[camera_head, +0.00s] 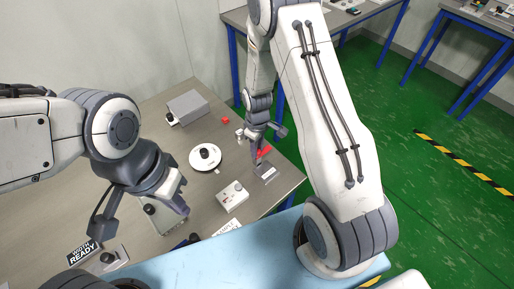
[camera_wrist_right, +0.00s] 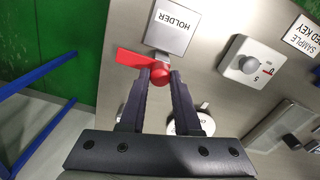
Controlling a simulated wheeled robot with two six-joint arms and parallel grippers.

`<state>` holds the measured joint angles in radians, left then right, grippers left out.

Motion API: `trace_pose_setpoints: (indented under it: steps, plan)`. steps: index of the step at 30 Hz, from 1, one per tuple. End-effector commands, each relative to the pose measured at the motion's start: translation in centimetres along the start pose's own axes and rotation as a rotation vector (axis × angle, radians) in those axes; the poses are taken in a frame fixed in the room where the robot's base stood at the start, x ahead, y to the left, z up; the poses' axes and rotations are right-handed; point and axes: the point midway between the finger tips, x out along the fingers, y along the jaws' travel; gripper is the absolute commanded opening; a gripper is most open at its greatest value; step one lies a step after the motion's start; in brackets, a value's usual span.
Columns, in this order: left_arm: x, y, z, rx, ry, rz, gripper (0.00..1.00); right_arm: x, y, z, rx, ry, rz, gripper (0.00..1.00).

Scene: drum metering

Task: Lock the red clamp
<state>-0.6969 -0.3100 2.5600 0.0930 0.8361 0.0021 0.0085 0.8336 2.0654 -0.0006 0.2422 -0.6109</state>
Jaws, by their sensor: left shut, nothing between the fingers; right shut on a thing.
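The red clamp (camera_head: 264,151) is at the right front part of the table, beside my right gripper. In the right wrist view the red clamp (camera_wrist_right: 132,59) has a flat lever pointing left and a round hub between my fingertips. My right gripper (camera_wrist_right: 160,78) is shut on the clamp's hub. The grey holder block with a white HOLDER label (camera_wrist_right: 172,32) lies right beside the clamp. My left gripper (camera_head: 183,209) is shut and empty, above a white device at the table's front left. Its fingertips are partly hidden by their angle.
A white box with a dial (camera_head: 232,195) stands left of the holder. A round white plate with a black knob (camera_head: 205,157), a grey box (camera_head: 187,106) and a small red piece (camera_head: 225,120) lie further back. A WIDTH READY sign (camera_head: 83,250) is at the front left.

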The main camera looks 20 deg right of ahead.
Motion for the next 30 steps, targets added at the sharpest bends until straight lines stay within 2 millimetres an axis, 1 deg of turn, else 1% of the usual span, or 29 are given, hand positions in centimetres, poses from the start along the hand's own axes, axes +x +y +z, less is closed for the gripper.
trace_pose_setpoints:
  steps: [5,11,30]
  plan:
    - [0.1,0.0,0.0,0.000,0.000,0.000,0.00,0.0,0.0,0.0,0.047,0.000,0.000,0.00]
    - [0.5,0.0,0.0,0.000,0.000,0.000,0.00,0.0,0.0,0.0,0.169,0.000,0.000,0.00]
    - [1.6,-0.1,0.1,0.001,0.000,0.000,0.00,0.0,0.0,0.0,0.767,0.001,0.000,0.00]
